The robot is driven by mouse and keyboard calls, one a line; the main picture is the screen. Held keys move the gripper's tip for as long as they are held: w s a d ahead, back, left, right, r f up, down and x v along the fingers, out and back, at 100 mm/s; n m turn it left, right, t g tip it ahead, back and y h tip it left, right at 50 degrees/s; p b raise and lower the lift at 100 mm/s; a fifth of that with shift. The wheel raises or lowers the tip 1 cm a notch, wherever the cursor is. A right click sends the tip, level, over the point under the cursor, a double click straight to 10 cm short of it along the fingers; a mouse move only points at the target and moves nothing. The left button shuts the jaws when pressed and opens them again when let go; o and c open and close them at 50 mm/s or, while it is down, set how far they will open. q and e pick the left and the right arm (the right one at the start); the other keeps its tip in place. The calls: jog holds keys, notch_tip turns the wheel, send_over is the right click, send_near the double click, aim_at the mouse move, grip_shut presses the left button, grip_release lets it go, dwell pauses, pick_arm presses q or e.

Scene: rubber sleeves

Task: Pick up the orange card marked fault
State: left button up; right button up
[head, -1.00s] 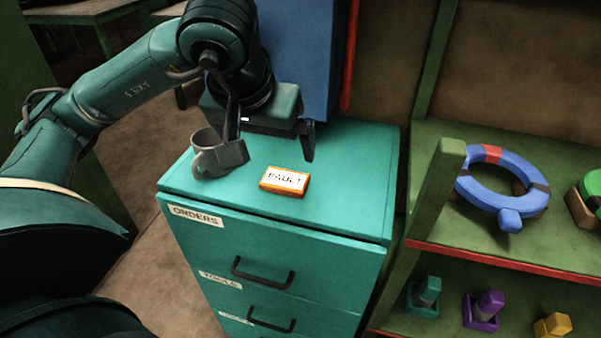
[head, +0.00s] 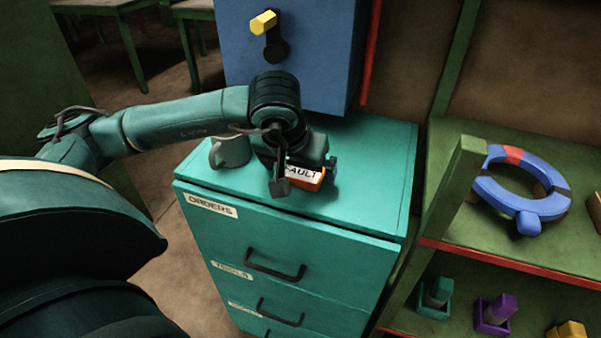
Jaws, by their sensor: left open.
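The orange card (head: 312,182) has a white face with black lettering, of which "AULT" shows. It lies on the teal cabinet top (head: 365,190), partly hidden behind my left gripper (head: 306,178). The gripper is open, one finger at the card's left front and the other at its right side. I cannot tell whether the fingers touch the card. My right gripper is not in view.
A grey mug (head: 231,151) stands just left of the gripper. A blue box (head: 300,50) with a yellow knob (head: 263,23) rises behind. Green shelves (head: 470,225) at the right hold a blue ring (head: 488,194). The cabinet top's right side is clear.

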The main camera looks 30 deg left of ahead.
pick_arm(q)
jog(key=shift+f, duration=0.1)
jog(key=c, duration=1)
